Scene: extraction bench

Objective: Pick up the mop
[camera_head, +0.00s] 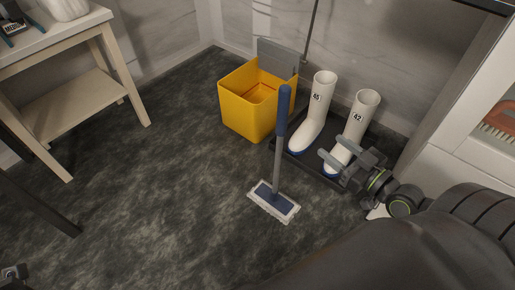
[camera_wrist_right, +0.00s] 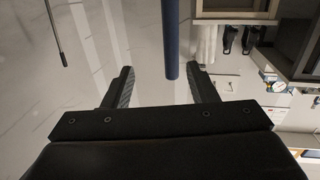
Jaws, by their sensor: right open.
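The mop stands upright on the dark floor, with a blue grip (camera_head: 284,110), a grey shaft and a flat blue head (camera_head: 274,199) on a white pad. My right gripper (camera_head: 326,147) is open, to the right of the shaft in the head view, and apart from it. In the right wrist view the blue grip (camera_wrist_right: 171,40) shows between the two open fingers (camera_wrist_right: 160,72), with no contact visible. A small grey part at the lower left edge of the head view seems to be my left gripper (camera_head: 14,272); its jaws cannot be made out.
White boots (camera_head: 319,105) stand on a black tray (camera_head: 302,160) close to my right gripper. A wooden table (camera_head: 75,100) is at left. Floor left of the mop is clear.

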